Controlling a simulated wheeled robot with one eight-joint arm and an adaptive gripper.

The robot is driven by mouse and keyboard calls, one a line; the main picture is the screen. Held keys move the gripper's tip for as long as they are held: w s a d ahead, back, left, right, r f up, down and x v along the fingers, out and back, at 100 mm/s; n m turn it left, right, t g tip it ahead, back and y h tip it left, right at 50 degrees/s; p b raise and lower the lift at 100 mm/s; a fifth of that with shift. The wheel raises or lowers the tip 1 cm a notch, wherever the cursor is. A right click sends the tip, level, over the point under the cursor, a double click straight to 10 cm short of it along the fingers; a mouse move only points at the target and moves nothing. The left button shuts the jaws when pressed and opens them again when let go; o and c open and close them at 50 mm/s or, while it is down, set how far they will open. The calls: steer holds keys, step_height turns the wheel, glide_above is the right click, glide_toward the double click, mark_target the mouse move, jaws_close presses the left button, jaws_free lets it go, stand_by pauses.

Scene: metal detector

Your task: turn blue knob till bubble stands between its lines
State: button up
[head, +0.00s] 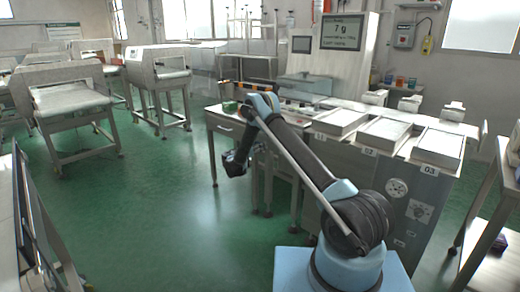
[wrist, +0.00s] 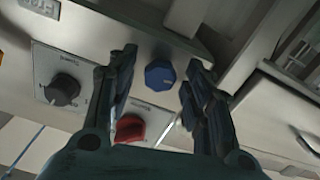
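The blue knob (wrist: 160,75) shows in the wrist view on a pale panel, a faceted round cap. My gripper (wrist: 159,84) is open, with one dark finger on each side of the knob and gaps between them and it. I cannot tell how far the fingertips stand from the panel. In the head view my gripper (head: 236,163) hangs low at the left end of the bench (head: 228,119). I cannot make out the blue knob there. No bubble or lines can be made out in either view.
In the wrist view a red knob (wrist: 130,128) and a black knob (wrist: 62,90) sit close to the blue one. In the head view a screen reading 7 g (head: 341,31) stands behind the bench. Trays (head: 384,134) lie on the right.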

steer(key=c, duration=1)
steer(key=shift+n, duration=1.2)
steer(key=o, duration=1.1)
steer(key=shift+c, duration=0.2)
steer(key=shift+s+a, duration=0.1)
steer(key=v, duration=1.1)
steer(key=shift+s+a, duration=0.25)
steer(key=shift+a, duration=0.05)
steer(key=shift+d, duration=0.1)
